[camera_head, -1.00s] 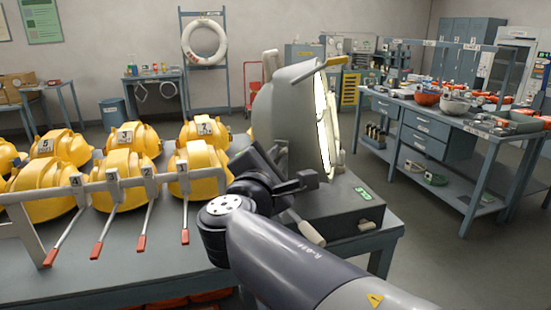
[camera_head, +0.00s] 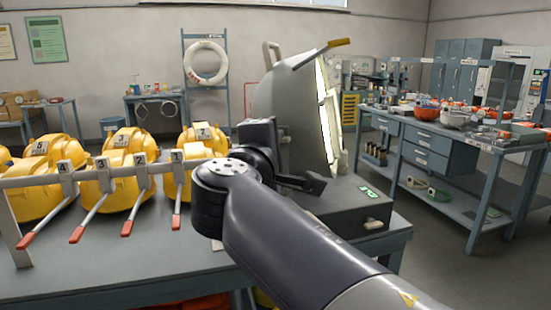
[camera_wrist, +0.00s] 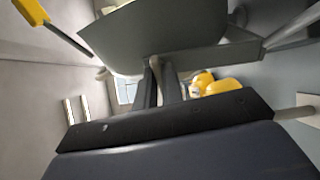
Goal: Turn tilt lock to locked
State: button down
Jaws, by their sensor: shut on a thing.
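A grey device stands on the bench, with a tall housing (camera_head: 287,105) and a bright panel (camera_head: 324,105) on its right side. A yellow-tipped lever (camera_head: 325,47) sticks out at its top; it also shows in the wrist view (camera_wrist: 33,12). Its base has a green label and a small pale knob (camera_head: 374,224). Which part is the tilt lock I cannot tell. My gripper (camera_wrist: 161,70) is close under the housing (camera_wrist: 175,38), its fingers closed around what looks like a pale slim bar. In the head view my wrist hides the fingertips and that spot.
Several yellow helmets (camera_head: 128,142) stand on the bench left of the device. A rail (camera_head: 125,171) with several red-tipped levers runs before them, close to my arm. A second bench (camera_head: 450,140) with tools stands at the right, across clear floor.

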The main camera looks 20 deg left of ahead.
jog(key=shift+f+m+b, duration=0.15)
jog(key=shift+m+b, duration=0.35)
jog(key=shift+m, duration=0.1)
jog(key=c, duration=1.5)
grip_release()
jog(key=shift+c, duration=0.2)
jog(key=s, duration=1)
jog(key=shift+s, duration=0.4)
jog(key=w, duration=1.1)
